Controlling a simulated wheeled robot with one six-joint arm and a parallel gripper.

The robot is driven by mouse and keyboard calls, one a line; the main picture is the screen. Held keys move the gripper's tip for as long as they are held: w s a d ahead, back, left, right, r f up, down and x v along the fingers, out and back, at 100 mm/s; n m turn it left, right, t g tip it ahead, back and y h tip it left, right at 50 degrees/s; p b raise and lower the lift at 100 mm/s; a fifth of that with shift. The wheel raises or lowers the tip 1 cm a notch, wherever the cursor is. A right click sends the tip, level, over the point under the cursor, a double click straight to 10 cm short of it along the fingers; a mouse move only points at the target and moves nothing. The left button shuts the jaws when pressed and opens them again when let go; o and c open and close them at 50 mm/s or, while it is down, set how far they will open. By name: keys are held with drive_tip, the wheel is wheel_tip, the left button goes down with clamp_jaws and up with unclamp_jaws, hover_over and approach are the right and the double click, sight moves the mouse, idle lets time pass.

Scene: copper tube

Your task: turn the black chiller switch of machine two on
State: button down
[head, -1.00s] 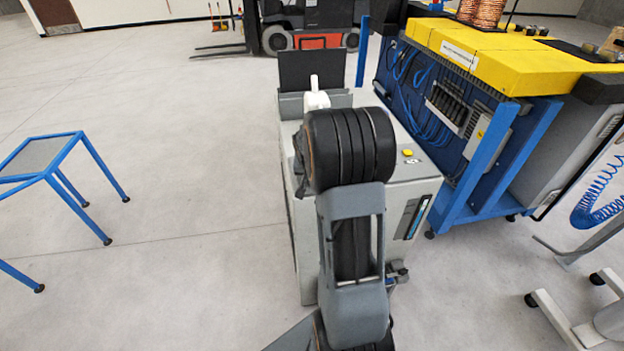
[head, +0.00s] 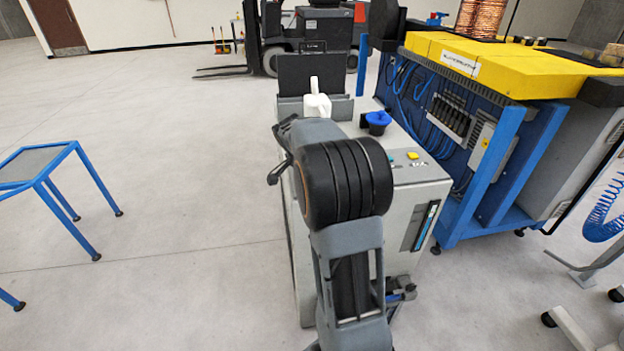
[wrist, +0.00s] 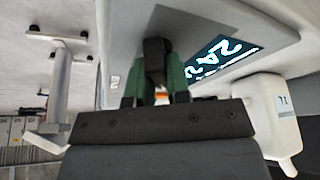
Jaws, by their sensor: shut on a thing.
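In the wrist view the green-lined fingers of my gripper (wrist: 155,83) are shut around a black switch (wrist: 155,50) on a light grey panel. A lit display (wrist: 218,60) with upside-down digits sits just right of the switch. The switch's exact angle is hard to tell. In the head view the grey chiller cabinet (head: 345,262) stands ahead of me, partly covered by my arm. The switch and my fingertips cannot be made out there.
A blue-framed machine (head: 470,200) with a yellow top (head: 500,72) stands right of the cabinet. A yellow button (head: 413,156) and a blue cup-like part (head: 377,120) are on the cabinet top. A blue-legged table (head: 40,165) stands left on open floor. A forklift (head: 310,45) is behind.

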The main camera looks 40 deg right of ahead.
drive_tip(key=shift+m, duration=0.3)
drive_tip(key=c, duration=1.1)
unclamp_jaws()
drive_tip(key=v, duration=1.4)
drive_tip(key=shift+w+d+p, duration=0.1)
drive_tip(key=shift+p, duration=0.2)
drive_tip(key=shift+f, duration=0.1)
